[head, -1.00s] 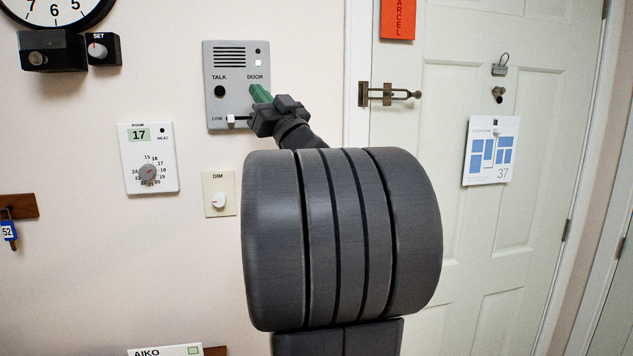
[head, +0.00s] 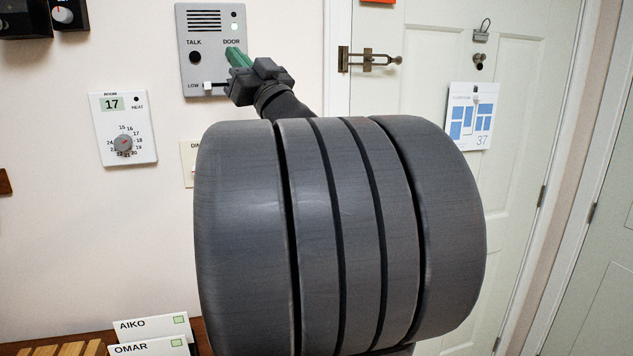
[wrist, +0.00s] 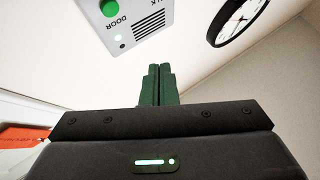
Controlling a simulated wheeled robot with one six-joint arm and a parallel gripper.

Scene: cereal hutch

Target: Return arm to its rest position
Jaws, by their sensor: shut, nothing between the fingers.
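My gripper (head: 238,60) has green fingers and is in front of the grey door intercom (head: 196,72), overlapping its lower right part in the head view. In the wrist view my gripper (wrist: 158,68) shows its two green fingers pressed together, with nothing between them. The intercom panel (wrist: 146,14) is at the top left there, apart from the fingertips, with a green DOOR button (wrist: 110,8) and a small lit light beside it. In the head view, the DOOR button is hidden behind the gripper.
A thermostat (head: 145,148) reading 17 and a partly hidden dimmer (head: 187,165) are on the wall to the left. Name cards (head: 150,328) stand below. A clock (wrist: 238,18) shows in the wrist view.

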